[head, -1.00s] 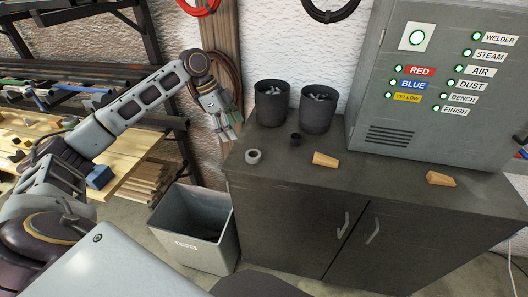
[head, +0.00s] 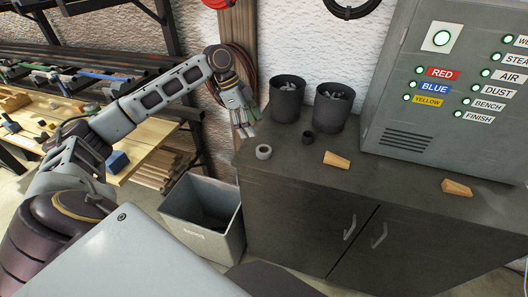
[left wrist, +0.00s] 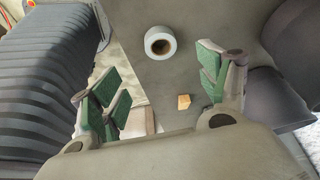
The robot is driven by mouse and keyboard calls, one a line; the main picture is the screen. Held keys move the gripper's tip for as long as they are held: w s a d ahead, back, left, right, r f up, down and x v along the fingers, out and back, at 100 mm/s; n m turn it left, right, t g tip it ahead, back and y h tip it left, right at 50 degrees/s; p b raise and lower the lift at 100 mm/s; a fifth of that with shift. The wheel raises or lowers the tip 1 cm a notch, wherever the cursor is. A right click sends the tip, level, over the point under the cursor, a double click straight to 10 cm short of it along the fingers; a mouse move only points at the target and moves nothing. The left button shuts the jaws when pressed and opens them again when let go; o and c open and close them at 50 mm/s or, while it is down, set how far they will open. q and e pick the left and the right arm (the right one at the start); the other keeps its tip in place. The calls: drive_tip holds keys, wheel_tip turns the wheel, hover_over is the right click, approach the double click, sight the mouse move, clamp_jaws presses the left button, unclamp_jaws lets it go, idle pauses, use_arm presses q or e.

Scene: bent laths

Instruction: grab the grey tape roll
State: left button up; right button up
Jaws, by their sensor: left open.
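The grey tape roll (head: 263,156) lies flat near the left end of the dark cabinet top. My left gripper (head: 246,128) is open and empty, its fingers pointing down, above and slightly left of the roll in the head view. In the left wrist view, the roll (left wrist: 160,56) shows beyond the open fingers (left wrist: 158,88), between the green-padded sides and apart from them. My right gripper is not in view.
Two dark cups (head: 287,103) with grey pieces stand behind the roll. Wooden wedges (head: 336,159) lie further right. A control cabinet (head: 430,100) stands at the back right. A grey bin (head: 207,238) stands below.

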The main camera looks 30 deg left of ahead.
use_arm(q)
hover_over(265, 149)
drive_tip(key=s+a, duration=0.1)
drive_tip(key=a, duration=0.1)
drive_tip(key=shift+s+a+f, duration=0.1)
drive_tip(key=shift+f, duration=1.3)
drive_tip(key=shift+s+a+f, duration=0.1)
drive_tip(key=shift+f, duration=1.25)
drive_tip(key=shift+p+x, duration=0.75)
drive_tip(key=shift+x, duration=1.1)
drive_tip(key=shift+w+d+f, duration=0.3)
drive_tip(key=shift+d+f, duration=0.05)
drive_tip(key=shift+f, duration=0.35)
drive_tip(key=c, duration=1.1)
drive_tip(key=shift+r+b, duration=0.5)
drive_tip(key=shift+r, duration=4.55)
